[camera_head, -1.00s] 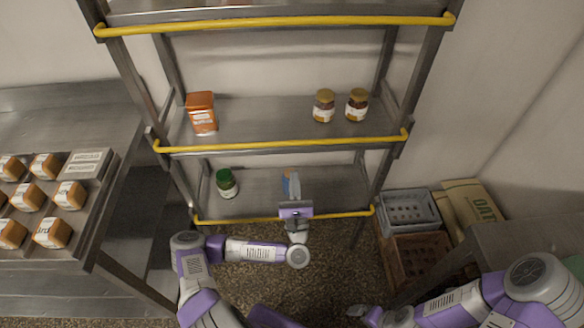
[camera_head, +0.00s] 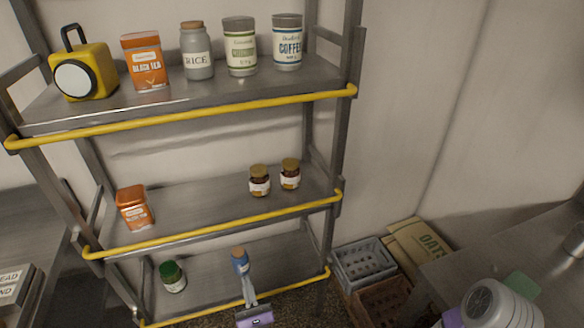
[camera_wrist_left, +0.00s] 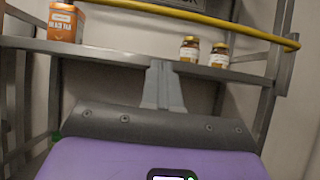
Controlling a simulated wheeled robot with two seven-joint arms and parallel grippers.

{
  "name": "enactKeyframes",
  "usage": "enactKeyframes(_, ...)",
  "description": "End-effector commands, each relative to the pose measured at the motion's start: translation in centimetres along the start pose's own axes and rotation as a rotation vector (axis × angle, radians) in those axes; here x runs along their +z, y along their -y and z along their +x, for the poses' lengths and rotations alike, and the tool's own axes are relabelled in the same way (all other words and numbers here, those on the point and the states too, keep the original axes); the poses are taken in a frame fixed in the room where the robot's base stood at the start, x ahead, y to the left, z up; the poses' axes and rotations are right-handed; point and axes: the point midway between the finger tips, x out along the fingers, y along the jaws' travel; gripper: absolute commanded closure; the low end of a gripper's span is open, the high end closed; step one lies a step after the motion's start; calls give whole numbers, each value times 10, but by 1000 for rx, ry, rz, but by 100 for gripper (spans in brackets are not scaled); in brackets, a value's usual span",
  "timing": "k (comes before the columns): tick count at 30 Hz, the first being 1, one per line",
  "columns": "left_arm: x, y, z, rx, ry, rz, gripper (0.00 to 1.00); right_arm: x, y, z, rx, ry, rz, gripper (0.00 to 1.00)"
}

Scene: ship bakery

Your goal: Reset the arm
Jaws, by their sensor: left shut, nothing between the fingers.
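My left gripper (camera_head: 246,280) is in front of the lowest shelf, with its fingers pointing at the shelf. It is shut and empty. In the left wrist view its fingers (camera_wrist_left: 162,85) are together, with no object between them.
The shelf rack has yellow rails (camera_head: 215,226). The lowest shelf also holds a green-lidded jar (camera_head: 173,277). The middle shelf holds an orange tea box (camera_head: 135,208) and two jars (camera_head: 259,181). Several containers stand on top. A grey crate (camera_head: 364,264) is at right.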

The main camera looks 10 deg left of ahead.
Motion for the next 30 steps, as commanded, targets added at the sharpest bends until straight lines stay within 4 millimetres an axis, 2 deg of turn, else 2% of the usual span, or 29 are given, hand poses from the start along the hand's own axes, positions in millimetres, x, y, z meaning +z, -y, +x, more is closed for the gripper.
enactKeyframes(2, 0, 4, 0, -17, -3, 8, 100, 0, 0, 0, 0, 0, 0, 0)
enactKeyframes(4, 1, 18, -2, -84, -13, 37, 100, 0, 1, -2, 0, 0, 0, 0)
enactKeyframes(5, 2, 28, -4, -132, -21, 60, 100, 0, 1, -4, 0, 0, 0, 0)
enactKeyframes(8, 2, 77, -20, -392, -42, 193, 100, 0, 4, -10, 0, 0, 0, 0)
enactKeyframes(9, 1, 101, -34, -536, -42, 270, 100, 1, 5, -14, 0, 0, 0, 0)
enactKeyframes(11, -2, 134, -64, -779, -21, 410, 100, 1, 8, -20, 0, 0, 0, 0)
enactKeyframes(12, -5, 152, -88, -955, 8, 510, 100, 1, 9, -24, 0, 0, 0, 0)
enactKeyframes(14, -12, 167, -129, -1223, 73, 670, 100, 1, 11, -30, 0, 0, 0, 0)
enactKeyframes(15, -18, 168, -155, -1394, 127, 771, 100, 1, 13, -35, 0, 0, 0, 0)
enactKeyframes(17, -26, 160, -189, -1637, 217, 913, 100, 2, 15, -40, 0, 0, 0, 0)
enactKeyframes(18, -32, 148, -207, -1790, 280, 998, 100, 2, 17, -44, 0, 0, 0, 0)
enactKeyframes(21, -38, 107, -235, -2120, 427, 1160, 100, 2, 20, -53, 0, 0, 0, 0)
enactKeyframes(25, -34, 58, -243, -2419, 556, 1253, 100, 3, 23, -61, 0, 0, 0, 0)
enactKeyframes(27, -29, 41, -242, -2518, 594, 1264, 100, 3, 24, -63, 0, 0, 0, 0)
enactKeyframes(30, -23, 27, -242, -2596, 624, 1262, 100, 3, 24, -65, 0, 0, 0, 0)
